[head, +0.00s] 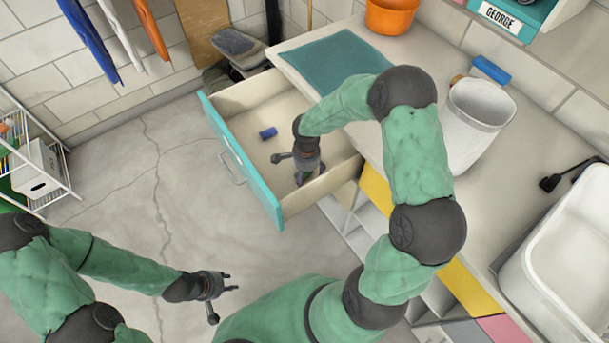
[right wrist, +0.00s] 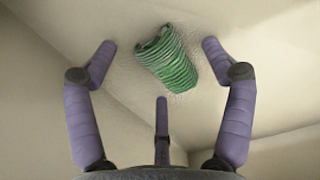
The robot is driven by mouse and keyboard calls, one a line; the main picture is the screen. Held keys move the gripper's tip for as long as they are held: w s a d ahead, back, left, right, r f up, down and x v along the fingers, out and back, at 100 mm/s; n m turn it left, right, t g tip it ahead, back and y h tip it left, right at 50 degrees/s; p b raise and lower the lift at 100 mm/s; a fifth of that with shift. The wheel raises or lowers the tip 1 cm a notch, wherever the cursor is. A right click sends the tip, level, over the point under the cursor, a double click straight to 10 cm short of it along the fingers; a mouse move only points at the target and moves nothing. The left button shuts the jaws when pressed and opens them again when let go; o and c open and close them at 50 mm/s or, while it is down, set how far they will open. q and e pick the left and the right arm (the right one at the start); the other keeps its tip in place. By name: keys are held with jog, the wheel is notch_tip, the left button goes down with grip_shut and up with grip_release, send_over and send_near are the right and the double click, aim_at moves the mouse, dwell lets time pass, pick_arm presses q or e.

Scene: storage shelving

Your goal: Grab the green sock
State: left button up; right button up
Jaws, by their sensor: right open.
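The green sock (right wrist: 167,60) is a ribbed, rolled-up bundle on the drawer floor in the right wrist view. It lies between and a little beyond the spread fingertips of my right gripper (right wrist: 160,48), which is open and empty. In the head view my right gripper (head: 304,172) reaches down into the open drawer (head: 241,160), near its front right part. The sock cannot be made out there, behind the gripper. My left gripper (head: 226,288) is low over the floor, away from the drawer, with its fingers spread and empty.
A small blue item (head: 268,133) lies in the drawer, left of my right gripper. The drawer's walls stand close around that gripper. The counter above holds a teal mat (head: 334,62), an orange pot (head: 391,15), a white bin (head: 474,120) and a white tub (head: 560,262).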

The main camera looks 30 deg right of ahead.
jog(key=c, duration=1.1)
jog(key=shift+o, duration=0.2)
